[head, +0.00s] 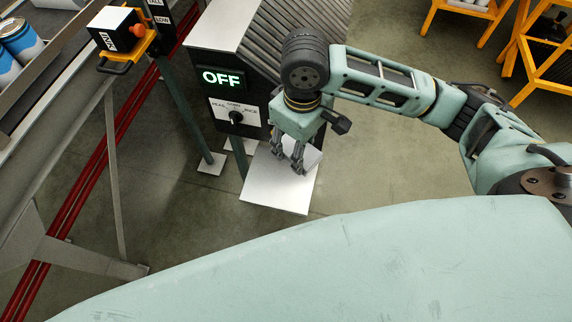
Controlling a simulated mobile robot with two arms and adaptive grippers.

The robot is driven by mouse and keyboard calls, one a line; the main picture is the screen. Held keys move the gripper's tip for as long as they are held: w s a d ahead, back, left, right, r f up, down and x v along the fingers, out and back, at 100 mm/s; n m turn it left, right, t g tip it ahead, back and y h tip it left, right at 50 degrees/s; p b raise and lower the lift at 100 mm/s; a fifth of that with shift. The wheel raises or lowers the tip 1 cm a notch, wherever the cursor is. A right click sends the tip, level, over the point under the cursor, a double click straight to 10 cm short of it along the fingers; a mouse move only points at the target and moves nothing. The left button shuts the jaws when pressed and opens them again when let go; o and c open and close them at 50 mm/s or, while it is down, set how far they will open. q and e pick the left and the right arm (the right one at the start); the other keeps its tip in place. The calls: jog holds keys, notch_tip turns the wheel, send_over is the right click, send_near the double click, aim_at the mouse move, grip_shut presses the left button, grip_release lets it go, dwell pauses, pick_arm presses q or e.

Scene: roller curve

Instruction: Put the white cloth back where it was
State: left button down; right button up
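A flat white square surface (276,193) shows below the front of the dark cabinet. It looks like a plate or shelf; I cannot make out a separate white cloth with certainty. A paler white patch by the fingers, at the surface's upper right, may be a cloth, but my gripper partly hides it. My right gripper (287,161) points down over the white surface, its two fingers apart. I see nothing clearly held between them, and I cannot tell if the tips touch the surface. My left gripper is out of view.
The cabinet (227,80) has a green OFF display and a selector knob (236,117). Yellow racks (540,55) stand at upper right. Floor shows between.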

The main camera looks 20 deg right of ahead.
jog(key=s+a+f+n+b, duration=0.15)
jog(key=s+f+n, duration=0.4)
jog(key=f, duration=0.55)
jog(key=w+f, duration=0.2)
jog(key=w, duration=0.1)
jog(key=w+f, duration=0.3)
jog(key=w, duration=0.1)
jog(key=w+a+f, duration=0.1)
jog(key=w+f, duration=0.1)
jog(key=w, duration=0.2)
jog(key=shift+w+f, duration=0.1)
jog(key=shift+f, duration=0.05)
jog(key=shift+w+f+p, duration=0.1)
jog(key=shift+f+p, duration=0.2)
jog(key=shift+f, duration=1.75)
jog(key=shift+f, duration=0.15)
jog(key=o, duration=1.1)
notch_tip(320, 180, up, 12)
